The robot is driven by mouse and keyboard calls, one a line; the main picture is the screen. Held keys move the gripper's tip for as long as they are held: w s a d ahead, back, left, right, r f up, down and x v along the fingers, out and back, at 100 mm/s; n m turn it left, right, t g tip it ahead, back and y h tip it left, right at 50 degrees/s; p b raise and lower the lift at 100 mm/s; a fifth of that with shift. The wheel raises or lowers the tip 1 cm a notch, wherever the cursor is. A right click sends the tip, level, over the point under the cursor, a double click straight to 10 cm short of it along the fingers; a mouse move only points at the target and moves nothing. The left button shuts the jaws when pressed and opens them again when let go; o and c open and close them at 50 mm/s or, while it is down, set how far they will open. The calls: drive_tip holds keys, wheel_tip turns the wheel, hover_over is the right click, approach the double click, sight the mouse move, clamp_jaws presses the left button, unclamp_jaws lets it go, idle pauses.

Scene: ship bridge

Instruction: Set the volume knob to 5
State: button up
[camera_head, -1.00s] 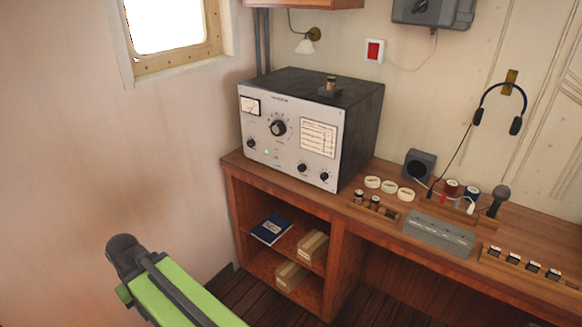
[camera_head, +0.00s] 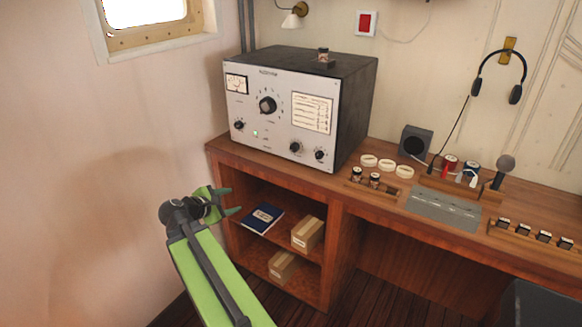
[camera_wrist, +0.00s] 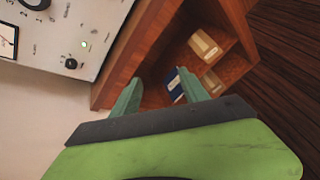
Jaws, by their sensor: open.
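A grey-fronted radio set (camera_head: 284,130) stands on the wooden desk by the wall. Its face carries a large dial knob (camera_head: 268,105), a small lower-left knob (camera_head: 239,125) and two small lower-right knobs, one nearer the middle (camera_head: 296,147) and one at the right (camera_head: 320,155). Their labels are too small to read, so I cannot tell which is volume. The small left knob also shows in the wrist view (camera_wrist: 71,63), beside a lit green lamp (camera_wrist: 84,44). My gripper (camera_head: 233,201) is open and empty, below the radio in front of the shelf, touching no knob.
The desk edge (camera_head: 270,171) lies between my gripper and the radio. The open shelf holds a blue book (camera_head: 263,219) and boxes (camera_head: 308,233). Coils (camera_head: 386,165), a speaker (camera_head: 416,142) and a microphone (camera_head: 504,170) stand right of the radio.

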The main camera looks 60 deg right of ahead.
sight(293, 148)
drive_tip(key=s+d+r+n+h+b, duration=0.1)
drive_tip(key=s+d+r+n+h, duration=0.25)
drive_tip(key=d, duration=0.25)
drive_tip(key=s+d+r+n+h+b, duration=0.2)
drive_tip(key=d+r+n, duration=0.15)
drive_tip(key=d, duration=0.25)
drive_tip(key=shift+n+g, duration=0.3)
drive_tip(key=shift+n, duration=0.1)
drive_tip(key=d, duration=1.7)
drive_tip(key=shift+w+f, duration=0.1)
drive_tip(key=shift+f, duration=0.1)
drive_tip(key=shift+c, duration=0.2)
clamp_jaws()
drive_tip(key=shift+a, duration=0.25)
drive_tip(key=shift+d+r, duration=0.1)
drive_tip(key=shift+d, duration=0.1)
